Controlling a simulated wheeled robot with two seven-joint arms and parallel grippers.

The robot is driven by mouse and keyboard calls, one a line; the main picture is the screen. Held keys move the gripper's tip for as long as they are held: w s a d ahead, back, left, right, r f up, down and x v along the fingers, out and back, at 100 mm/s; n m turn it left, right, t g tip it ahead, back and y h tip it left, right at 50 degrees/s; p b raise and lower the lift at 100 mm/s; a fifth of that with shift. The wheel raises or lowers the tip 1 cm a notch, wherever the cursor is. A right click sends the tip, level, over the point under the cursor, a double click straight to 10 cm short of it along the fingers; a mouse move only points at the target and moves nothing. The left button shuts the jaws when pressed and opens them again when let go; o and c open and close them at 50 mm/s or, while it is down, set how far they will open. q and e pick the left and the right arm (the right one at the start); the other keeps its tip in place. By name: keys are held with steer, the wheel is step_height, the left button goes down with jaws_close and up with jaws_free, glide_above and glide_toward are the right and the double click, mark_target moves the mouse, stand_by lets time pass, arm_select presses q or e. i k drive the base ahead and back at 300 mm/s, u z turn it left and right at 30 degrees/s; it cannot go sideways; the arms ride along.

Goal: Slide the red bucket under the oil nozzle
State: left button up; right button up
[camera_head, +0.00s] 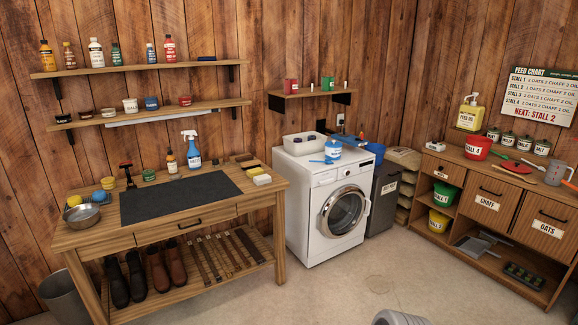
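The red bucket (477,148) stands upright on the wooden counter at the right, with a white label that seems to read "Stall 4". The oil nozzle (473,98) is the pump head on top of this bottle. The bucket sits in front of the bottle; from this angle I cannot tell how far it is from the spot below the spout. Neither of my grippers shows in the head view.
A red scoop (517,167), a grey jug (555,172) and several lidded pots share the counter (450,155). Green (443,194) and yellow (438,223) buckets sit on shelves below. A washing machine (330,205) and workbench (265,190) stand left.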

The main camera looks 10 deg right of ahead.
mark_target(477, 148)
steer(key=z, duration=0.35)
steer(key=i, duration=2.25)
steer(key=z, duration=1.05)
steer(key=i, duration=2.1)
steer(key=z, duration=0.95)
